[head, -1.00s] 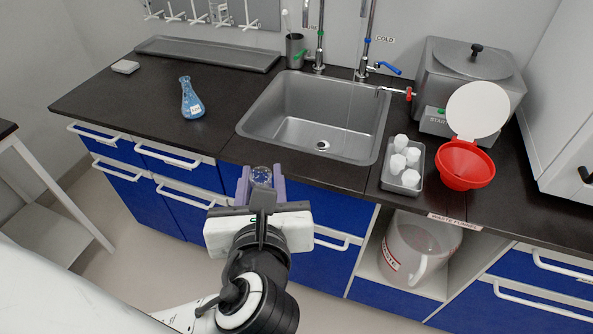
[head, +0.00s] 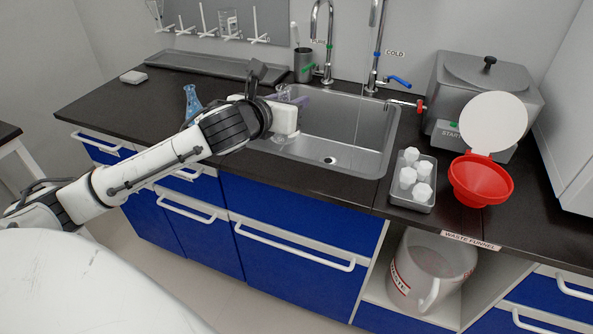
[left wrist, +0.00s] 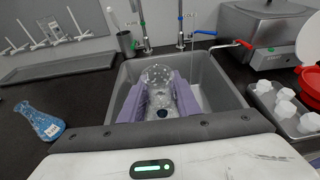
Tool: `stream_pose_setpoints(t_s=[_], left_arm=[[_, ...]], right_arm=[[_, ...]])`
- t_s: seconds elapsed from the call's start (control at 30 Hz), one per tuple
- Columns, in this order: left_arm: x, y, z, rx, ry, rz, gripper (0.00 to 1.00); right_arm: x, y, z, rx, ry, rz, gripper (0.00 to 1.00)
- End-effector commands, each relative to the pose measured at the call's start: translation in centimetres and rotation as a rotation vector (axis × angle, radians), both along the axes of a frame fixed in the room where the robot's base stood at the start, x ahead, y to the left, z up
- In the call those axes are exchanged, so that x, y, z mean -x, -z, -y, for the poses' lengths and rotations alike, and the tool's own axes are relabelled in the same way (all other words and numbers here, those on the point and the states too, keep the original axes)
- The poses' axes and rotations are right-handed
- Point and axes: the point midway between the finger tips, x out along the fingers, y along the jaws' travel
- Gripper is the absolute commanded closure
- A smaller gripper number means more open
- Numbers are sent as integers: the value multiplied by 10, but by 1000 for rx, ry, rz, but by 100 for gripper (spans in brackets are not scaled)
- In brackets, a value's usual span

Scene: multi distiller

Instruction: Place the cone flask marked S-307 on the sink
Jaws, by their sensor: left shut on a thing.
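My left gripper (head: 300,98) is shut on a clear glass flask (left wrist: 158,78), held between its purple fingers over the left part of the sink. The flask also shows in the head view (head: 284,92), partly hidden by the gripper. A small dark spot shows at its near end in the left wrist view. I cannot read a mark on it. The steel sink (head: 372,163) is set into the black counter. A second flask with blue liquid and a white label (left wrist: 38,122) stands on the counter left of the sink, partly behind my arm in the head view (head: 192,102).
Taps (head: 327,45) stand behind the sink, with a grey cup (head: 303,66) beside them. A tray of white caps (head: 413,207), a red funnel (head: 482,182) and a steel bath (head: 480,95) are at the right. A long grey tray (head: 205,66) lies at the back left.

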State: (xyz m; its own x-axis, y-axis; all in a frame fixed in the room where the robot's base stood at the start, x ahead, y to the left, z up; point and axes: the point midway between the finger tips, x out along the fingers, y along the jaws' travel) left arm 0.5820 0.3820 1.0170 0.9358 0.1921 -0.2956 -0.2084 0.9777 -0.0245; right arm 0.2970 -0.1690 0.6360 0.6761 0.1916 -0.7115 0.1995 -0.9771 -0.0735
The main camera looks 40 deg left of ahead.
Motion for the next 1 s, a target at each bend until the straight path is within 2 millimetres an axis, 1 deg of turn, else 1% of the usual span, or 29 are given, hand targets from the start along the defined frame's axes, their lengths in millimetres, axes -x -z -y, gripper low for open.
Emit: stream_pose_setpoints(t_s=[0.2,0.3,0.47,0.63,0.7,0.9,0.93,1.0], left_arm=[[0,41,-1,6,2,-8,98],[0,54,-2,5,1,-6,98],[0,64,-2,2,2,-5,98],[0,89,-1,6,2,-8,98],[0,96,-2,4,1,-6,98],[0,97,-1,1,2,-5,98],[0,97,-1,1,2,-6,68],[0,97,-1,1,2,-6,56]], right_arm=[[2,10,0,0,-1,-4,63],[2,11,0,1,-2,-7,63],[2,11,-1,2,-4,-5,63],[1,15,-2,1,-5,-3,63],[1,15,-3,1,-7,-3,63],[-1,12,-4,0,-8,2,63],[-1,12,-4,-1,-8,3,63],[-1,11,-4,-2,-8,4,63]])
